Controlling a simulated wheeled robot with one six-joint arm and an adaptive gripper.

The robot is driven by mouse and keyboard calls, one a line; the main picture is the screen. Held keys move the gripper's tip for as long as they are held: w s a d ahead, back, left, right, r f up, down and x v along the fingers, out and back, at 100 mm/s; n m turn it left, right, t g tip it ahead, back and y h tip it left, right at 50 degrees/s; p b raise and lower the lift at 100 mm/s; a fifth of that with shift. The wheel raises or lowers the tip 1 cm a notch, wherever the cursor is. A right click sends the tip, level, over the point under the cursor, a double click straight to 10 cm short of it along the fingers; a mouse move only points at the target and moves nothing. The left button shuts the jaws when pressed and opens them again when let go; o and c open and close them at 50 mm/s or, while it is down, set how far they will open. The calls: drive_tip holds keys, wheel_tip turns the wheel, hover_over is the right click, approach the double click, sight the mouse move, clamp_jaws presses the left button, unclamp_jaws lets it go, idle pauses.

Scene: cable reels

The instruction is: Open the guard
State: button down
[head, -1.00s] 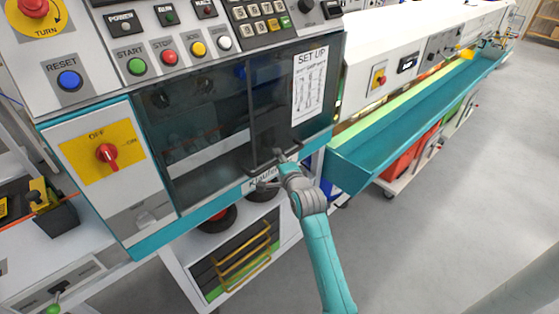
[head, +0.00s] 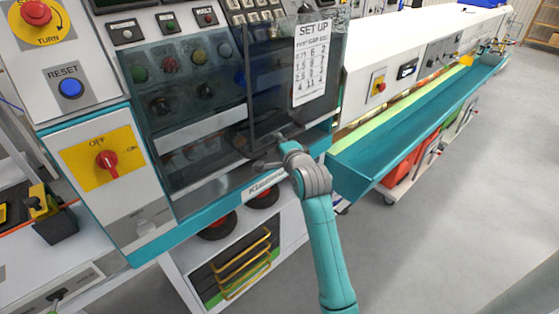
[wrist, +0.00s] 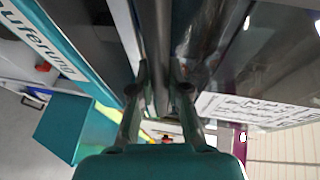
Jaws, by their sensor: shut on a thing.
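The guard (head: 272,92) is a dark see-through panel on the machine front with a white SET UP sheet (head: 311,62) on its right part. It is raised and tilted outward, its upper part in front of the control buttons. My gripper (head: 268,155) is at its lower edge, by the dark handle bar. In the wrist view my gripper (wrist: 159,98) has one finger on each side of the dark bar (wrist: 160,45) and is shut on it. In the head view my wrist partly hides the fingertips.
A teal trough (head: 415,130) runs off to the right. A red rotary switch (head: 107,159) and blue reset button (head: 70,88) are on the left. A cart with yellow rails (head: 245,265) stands below. The grey floor (head: 440,240) at right is clear.

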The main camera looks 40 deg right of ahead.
approach(273, 45)
drive_tip(key=x, duration=0.5)
drive_tip(key=c, duration=1.1)
unclamp_jaws()
drive_tip(key=shift+c, duration=0.2)
drive_tip(key=v, duration=1.2)
